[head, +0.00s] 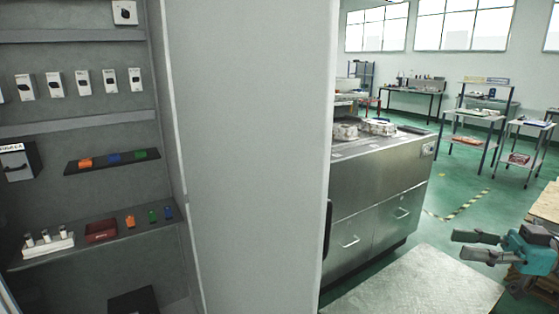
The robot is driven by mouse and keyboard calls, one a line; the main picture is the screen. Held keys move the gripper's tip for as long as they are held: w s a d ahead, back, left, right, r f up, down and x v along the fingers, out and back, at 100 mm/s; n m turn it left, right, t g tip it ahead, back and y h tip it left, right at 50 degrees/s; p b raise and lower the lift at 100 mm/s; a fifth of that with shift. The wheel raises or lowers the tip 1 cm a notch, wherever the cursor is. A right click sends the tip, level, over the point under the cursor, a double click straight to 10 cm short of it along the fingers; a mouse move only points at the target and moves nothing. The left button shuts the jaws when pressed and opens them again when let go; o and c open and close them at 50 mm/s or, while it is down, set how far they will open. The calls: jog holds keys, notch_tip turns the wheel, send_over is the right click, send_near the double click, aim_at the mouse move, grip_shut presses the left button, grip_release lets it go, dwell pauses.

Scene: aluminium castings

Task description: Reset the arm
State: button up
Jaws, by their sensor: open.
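My gripper (462,245) is at the lower right of the head view, with its two grey fingers pointing left. The fingers are apart, and nothing shows between them. The teal and dark part of my arm behind it runs out at the right edge, so most of the arm is hidden. The gripper appears in front of the green floor (450,262), clear of the cabinet.
An open grey cabinet door (255,150) fills the middle. Left of it, shelves (105,242) hold small boxes and coloured parts. A steel drawer counter (380,190) carries castings (378,127). Wooden boards (545,203) are near my arm. Workbenches (478,118) stand behind.

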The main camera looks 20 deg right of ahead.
jog(key=w+a+f+m+t+h, duration=0.25)
jog(key=w+a+f+m, duration=0.2)
jog(key=f, duration=0.45)
jog(key=w+a+f+m+t+h, duration=0.2)
jog(key=w+a+f+m+t, duration=0.15)
jog(key=f+m, duration=0.4)
jog(key=s+a+f+m+h, duration=0.25)
jog(key=a+f, duration=0.25)
jog(key=f, duration=0.4)
jog(key=s+a+f+m+h, duration=0.2)
jog(key=s+a+f+h, duration=0.15)
jog(key=f, duration=0.55)
jog(key=s+a+f+g+h, duration=0.1)
jog(key=s+a+f+h, duration=0.25)
jog(key=s, duration=0.45)
jog(key=s+a+f+g+h, duration=0.1)
jog(key=s+a+f+h, duration=0.2)
jog(key=s, duration=0.5)
jog(key=s+a+r+n+t, duration=0.1)
jog(key=s+r, duration=0.3)
jog(key=s, duration=0.4)
jog(key=s+a+r+n+y, duration=0.1)
jog(key=s+a+r+n, duration=0.1)
jog(key=s+r, duration=0.3)
jog(key=s+n, duration=0.1)
jog(key=s, duration=0.3)
jog(key=shift+t, duration=0.4)
